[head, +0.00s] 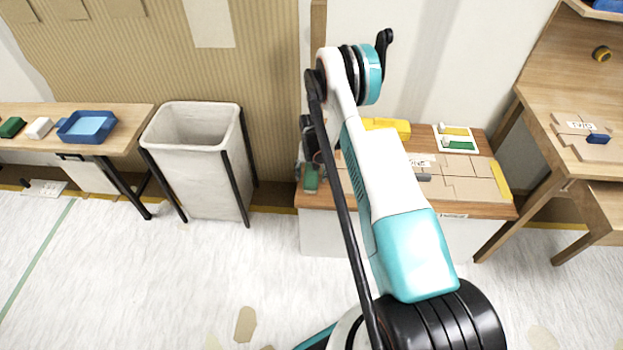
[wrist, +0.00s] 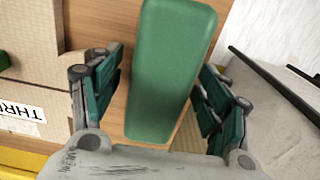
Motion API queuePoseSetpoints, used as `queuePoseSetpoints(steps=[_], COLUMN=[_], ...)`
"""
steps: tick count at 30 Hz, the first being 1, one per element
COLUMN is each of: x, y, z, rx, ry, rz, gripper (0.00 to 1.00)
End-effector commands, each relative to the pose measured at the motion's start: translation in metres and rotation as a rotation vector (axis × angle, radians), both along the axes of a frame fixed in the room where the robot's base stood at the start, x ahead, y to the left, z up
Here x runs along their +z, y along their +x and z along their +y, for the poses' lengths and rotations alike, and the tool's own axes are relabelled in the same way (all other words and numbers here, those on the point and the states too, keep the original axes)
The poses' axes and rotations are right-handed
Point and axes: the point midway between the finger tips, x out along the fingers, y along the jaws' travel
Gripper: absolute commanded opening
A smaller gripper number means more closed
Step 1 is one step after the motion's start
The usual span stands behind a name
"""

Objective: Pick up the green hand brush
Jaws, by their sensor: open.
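The green hand brush (wrist: 165,75) appears in the wrist view as a long, smooth green block on the wooden table top. My gripper (wrist: 160,75) is open, with one finger on each side of the brush. A gap shows on both sides, and the fingers do not grip it. In the head view, a green piece (head: 311,178) that looks like the brush lies at the table's left end, below my gripper. My arm hides part of the table there. The brush's underside is hidden.
The low wooden table (head: 460,208) also bears cardboard pieces (head: 465,188), a yellow block (head: 392,126) and a white tray (head: 441,132) with yellow and green items. A pale bin (head: 205,165) stands left of the table. A workbench (head: 590,85) stands at the right.

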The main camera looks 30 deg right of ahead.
Motion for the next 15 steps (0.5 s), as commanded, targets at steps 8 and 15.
queuePoseSetpoints(steps=[8,15], x=[-0.0062,-0.0062], y=[0.0001,0.0001], z=[-0.0001,-0.0001], rx=[0.000,0.000], ry=[0.000,0.000], rz=[0.000,0.000], gripper=[0.70,0.18])
